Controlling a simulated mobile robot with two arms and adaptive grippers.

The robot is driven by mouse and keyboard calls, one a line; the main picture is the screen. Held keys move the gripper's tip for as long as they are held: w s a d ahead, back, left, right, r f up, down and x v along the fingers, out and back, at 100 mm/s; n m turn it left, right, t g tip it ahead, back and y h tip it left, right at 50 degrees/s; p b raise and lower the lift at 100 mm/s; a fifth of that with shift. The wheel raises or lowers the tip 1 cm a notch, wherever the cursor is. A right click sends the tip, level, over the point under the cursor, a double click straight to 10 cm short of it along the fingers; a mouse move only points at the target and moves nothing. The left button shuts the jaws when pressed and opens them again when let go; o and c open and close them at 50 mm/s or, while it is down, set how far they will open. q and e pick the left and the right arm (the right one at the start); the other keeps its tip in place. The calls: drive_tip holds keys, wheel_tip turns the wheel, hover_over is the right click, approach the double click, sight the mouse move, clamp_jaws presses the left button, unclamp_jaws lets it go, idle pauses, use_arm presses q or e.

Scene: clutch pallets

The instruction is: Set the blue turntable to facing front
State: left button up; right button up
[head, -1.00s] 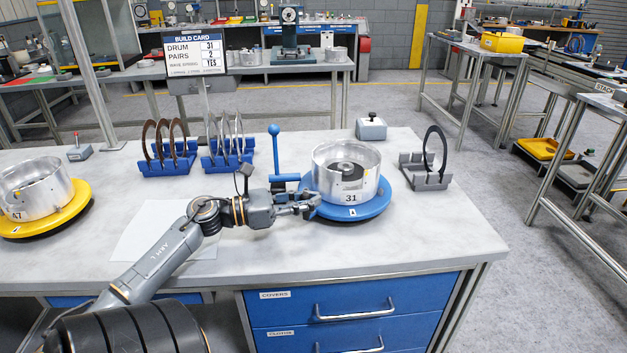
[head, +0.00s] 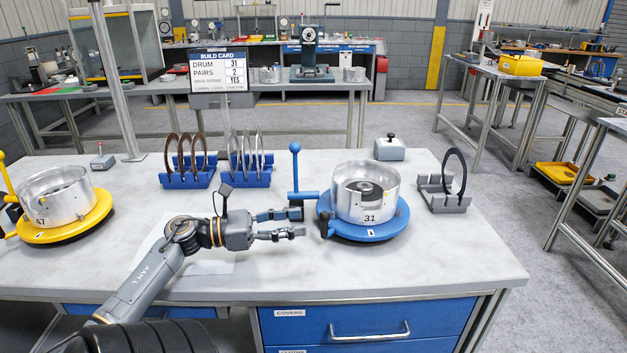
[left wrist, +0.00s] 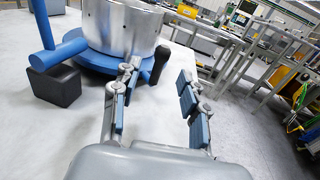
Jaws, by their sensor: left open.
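The blue turntable (head: 390,228) sits on the bench with the silver drum (head: 365,190) labelled 31 on it. A small white marked label (head: 371,233) is on its rim toward the bench front. A dark handle (head: 325,225) is at its left edge. My left gripper (head: 300,223) is open and empty just left of this handle, fingers pointing at it, with a small gap. In the left wrist view the turntable (left wrist: 98,57) and dark handle (left wrist: 158,65) lie ahead of the open fingers (left wrist: 160,84). My right gripper is not in view.
A blue lever (head: 295,165) stands behind my gripper, on a dark block (left wrist: 55,86). A yellow turntable (head: 65,232) with another drum is at left. Blue racks (head: 188,178) stand behind, a grey rack (head: 445,203) at right. The bench front is clear.

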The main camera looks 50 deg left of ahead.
use_arm(q)
drive_tip(key=v, duration=0.5)
drive_tip(key=shift+s+a, duration=0.1)
idle(0.4)
